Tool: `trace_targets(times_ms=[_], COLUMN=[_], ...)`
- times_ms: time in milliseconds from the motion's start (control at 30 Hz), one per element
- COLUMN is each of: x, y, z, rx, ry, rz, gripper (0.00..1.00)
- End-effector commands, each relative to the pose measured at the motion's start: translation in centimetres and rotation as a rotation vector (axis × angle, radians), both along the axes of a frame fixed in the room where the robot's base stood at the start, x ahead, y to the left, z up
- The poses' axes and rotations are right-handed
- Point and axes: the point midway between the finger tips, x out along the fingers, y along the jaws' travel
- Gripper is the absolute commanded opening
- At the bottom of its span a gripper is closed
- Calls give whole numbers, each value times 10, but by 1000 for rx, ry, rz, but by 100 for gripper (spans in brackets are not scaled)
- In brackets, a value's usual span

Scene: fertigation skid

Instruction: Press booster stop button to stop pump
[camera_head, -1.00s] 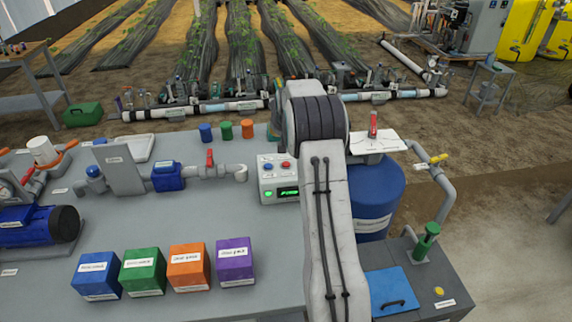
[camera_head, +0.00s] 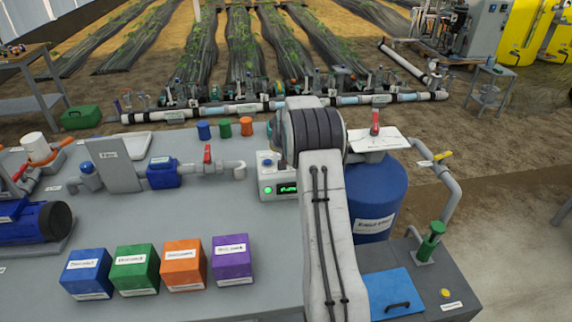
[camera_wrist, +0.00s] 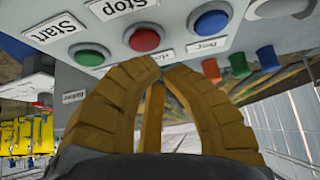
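The red stop button (camera_wrist: 145,38) shows in the wrist view on a pale control box, beside a label reading "Stop". A green button (camera_wrist: 88,55) by a "Start" label is to its left and a blue button (camera_wrist: 210,20) to its right. My gripper (camera_wrist: 158,70) has its brown fingers drawn together at the tips, with nothing seen held. The tips appear just below the red button in the picture; contact is not visible. In the head view the control box (camera_head: 265,178) shows a green display, and my arm hides its right part. The gripper is hidden there.
A red-handled valve (camera_head: 207,155) and pipe stand left of the box. Blue, green, orange and purple (camera_head: 232,259) boxes sit at the bench front. A blue barrel (camera_head: 373,200) stands right of my arm. The blue pump (camera_head: 30,222) is at far left.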

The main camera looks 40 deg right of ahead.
Motion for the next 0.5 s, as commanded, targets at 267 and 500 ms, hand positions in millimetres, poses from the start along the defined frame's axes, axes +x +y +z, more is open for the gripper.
trace_targets(times_ms=[267,500], x=[0,0], y=[0,0], z=[0,0], rx=[0,0], ry=[-1,-1], rz=[0,0], gripper=[0,0])
